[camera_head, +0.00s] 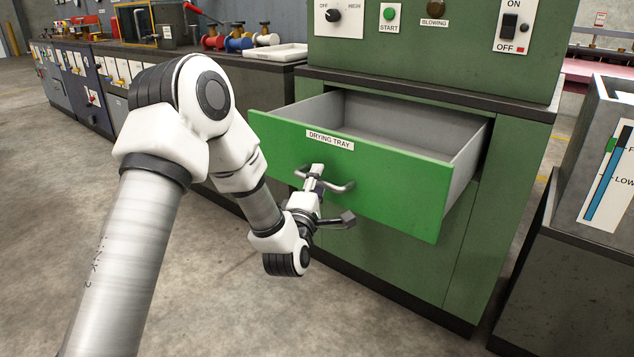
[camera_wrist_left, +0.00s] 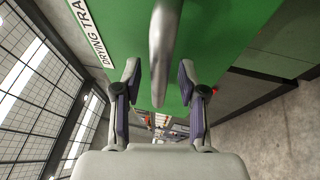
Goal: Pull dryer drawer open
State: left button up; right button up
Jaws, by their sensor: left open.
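The dryer drawer (camera_head: 390,185) has a bright green front labelled "DRYING TRAY" and stands pulled out of the dark green dryer cabinet (camera_head: 520,150). Its grey inside looks empty. A curved metal handle (camera_head: 341,187) sits on its front; the handle also shows in the left wrist view (camera_wrist_left: 165,45). My left gripper (camera_head: 316,182) is at the handle. In the left wrist view its two fingers (camera_wrist_left: 160,90) are apart, one on each side of the handle bar, with gaps showing. My right gripper is in neither view.
The dryer's control panel (camera_head: 430,25) with knob and buttons is above the drawer. A dark machine with a gauge (camera_head: 605,180) stands close on the right. A bench (camera_head: 250,60) with colored spools and a white tray is behind left. The floor in front is clear.

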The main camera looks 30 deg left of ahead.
pick_arm(q)
jog(key=v, duration=1.2)
jog(key=s+d+f+m+g+h, duration=0.2)
jog(key=s+d+f+m+g, duration=0.1)
jog(key=f, duration=0.7)
jog(key=s+d+f+m+g+h, duration=0.1)
jog(key=s+d+f+m+g, duration=0.15)
jog(key=f, duration=0.65)
jog(key=s+d+f+m+g+h, duration=0.2)
jog(key=s+f+m+g, duration=0.2)
jog(key=f, duration=0.6)
jog(key=s+d+f+m+g+h, duration=0.1)
jog(key=s+d+f+m+g, duration=0.1)
jog(key=s+f+m+g, duration=0.5)
jog(key=s+d+f+m+g, duration=0.1)
jog(key=s+f+m+g, duration=0.3)
jog(key=s, duration=0.6)
notch_tip(320, 180, up, 37)
jog(key=m+t+p, duration=0.1)
jog(key=p, duration=3.5)
jog(key=shift+w+r+m, duration=0.2)
jog(key=shift+m, duration=0.15)
